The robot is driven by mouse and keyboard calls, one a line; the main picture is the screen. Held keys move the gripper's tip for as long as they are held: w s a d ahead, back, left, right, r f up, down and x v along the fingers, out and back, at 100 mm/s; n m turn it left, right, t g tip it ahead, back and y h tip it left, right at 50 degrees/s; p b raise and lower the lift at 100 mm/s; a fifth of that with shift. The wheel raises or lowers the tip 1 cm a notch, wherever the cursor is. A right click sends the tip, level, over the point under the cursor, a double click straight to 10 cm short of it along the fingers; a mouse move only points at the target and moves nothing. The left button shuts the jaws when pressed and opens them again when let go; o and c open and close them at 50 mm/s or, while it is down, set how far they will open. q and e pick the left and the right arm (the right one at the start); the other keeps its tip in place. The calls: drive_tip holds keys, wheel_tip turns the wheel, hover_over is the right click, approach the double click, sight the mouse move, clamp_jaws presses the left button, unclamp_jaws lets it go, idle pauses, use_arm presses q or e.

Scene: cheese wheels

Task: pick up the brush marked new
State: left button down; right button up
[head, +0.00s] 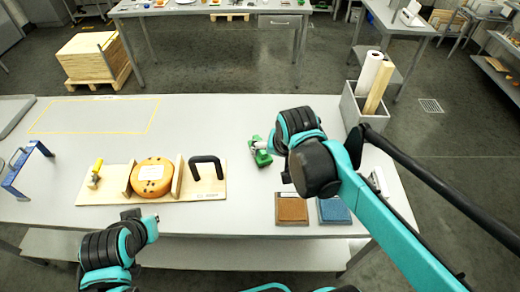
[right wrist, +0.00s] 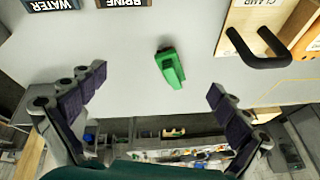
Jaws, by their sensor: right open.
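A small green object, the likely brush (head: 262,157), lies on the table to the right of the cheese board. It also shows in the right wrist view (right wrist: 173,70), with a dark end at the top. I cannot read any mark on it, so I cannot tell if it is the one marked new. My right gripper (right wrist: 158,80) is open and empty, its two fingers spread wide on either side of the green object and apart from it. In the head view my right arm hides most of that gripper. Only links of my left arm show at lower left.
A cheese wheel (head: 153,174) sits on a wooden clamp board (head: 113,183) with a black handle (head: 207,166). Brown (head: 292,209) and blue (head: 334,209) pads lie near the front edge. A grey bin (head: 352,108) holds rolls. A blue frame (head: 24,168) stands at left.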

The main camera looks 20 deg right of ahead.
drive_tip(key=w+f+m+g+p, duration=0.1)
drive_tip(key=w+f+m, duration=0.1)
drive_tip(key=w, duration=0.3)
drive_tip(key=w+f+m+g, duration=0.1)
drive_tip(key=w+m+g, duration=0.1)
drive_tip(key=w+m, duration=0.3)
drive_tip(key=w+f+m+g+h+p, duration=0.1)
drive_tip(key=w+f+m, duration=0.1)
drive_tip(key=w, duration=0.5)
drive_tip(key=shift+w+a+f+m+g+p, duration=0.2)
drive_tip(key=shift+f+m+g+p, duration=0.15)
drive_tip(key=shift+m, duration=0.55)
drive_tip(key=shift+w+f, duration=0.15)
drive_tip(key=shift+f, duration=0.1)
wheel_tip(320, 180, down, 3)
drive_tip(key=shift+d+r+b, duration=0.1)
drive_tip(key=shift+r+b, duration=0.05)
drive_tip(key=shift+b, duration=0.3)
wheel_tip(320, 180, down, 4)
drive_tip(key=shift+f+b, duration=0.15)
drive_tip(key=shift+b, duration=0.65)
drive_tip(key=shift+f, duration=0.35)
drive_tip(key=c, duration=1.3)
drive_tip(key=shift+r, duration=0.1)
drive_tip(key=shift+r, duration=0.1)
